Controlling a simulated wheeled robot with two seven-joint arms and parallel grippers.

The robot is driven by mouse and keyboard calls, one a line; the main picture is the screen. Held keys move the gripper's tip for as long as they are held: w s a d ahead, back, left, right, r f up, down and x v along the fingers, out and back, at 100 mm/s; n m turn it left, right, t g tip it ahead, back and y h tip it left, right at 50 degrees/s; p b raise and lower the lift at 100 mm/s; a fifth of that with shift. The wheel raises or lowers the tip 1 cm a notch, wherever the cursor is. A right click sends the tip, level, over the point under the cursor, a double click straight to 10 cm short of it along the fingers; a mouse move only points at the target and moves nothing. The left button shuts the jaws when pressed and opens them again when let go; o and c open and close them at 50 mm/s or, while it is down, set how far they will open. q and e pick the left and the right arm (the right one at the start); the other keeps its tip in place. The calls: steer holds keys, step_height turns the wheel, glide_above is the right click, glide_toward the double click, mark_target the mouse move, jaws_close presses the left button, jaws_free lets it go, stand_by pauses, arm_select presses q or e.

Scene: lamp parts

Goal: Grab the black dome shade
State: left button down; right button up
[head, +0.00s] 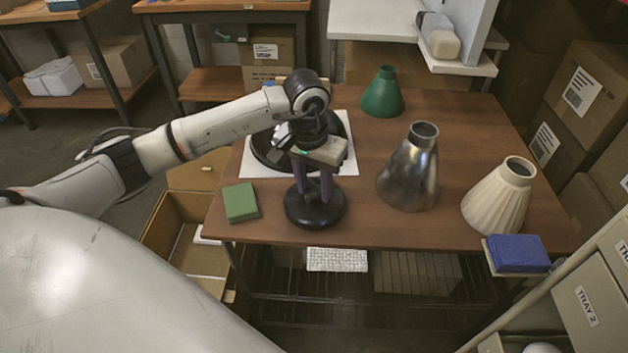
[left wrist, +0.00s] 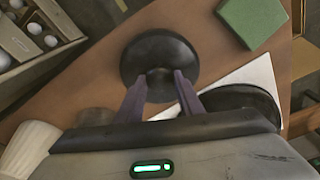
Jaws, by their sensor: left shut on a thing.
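The black dome shade (head: 315,214) stands near the front edge of the brown table, just in front of a white sheet. It is round and dark with a narrow neck at its middle. In the left wrist view the shade (left wrist: 158,52) lies straight ahead, between and beyond the fingertips. My left gripper (head: 315,196) points down over it, its purple fingers on either side of the neck. The left gripper (left wrist: 161,80) is shut on the neck. A larger black round piece (head: 262,155) lies on the white sheet (head: 256,172), partly hidden by my arm. My right gripper is not in view.
A green cone shade (head: 382,97) stands at the back, a silver shade (head: 408,178) to the right and a cream ribbed shade (head: 497,200) farther right. A green block (head: 240,202) lies left of the dome shade. A blue block (head: 517,252) is at the right front.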

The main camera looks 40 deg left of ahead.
arm_select(q)
steer(key=c, duration=1.2)
jaws_free()
steer(key=shift+f, duration=0.1)
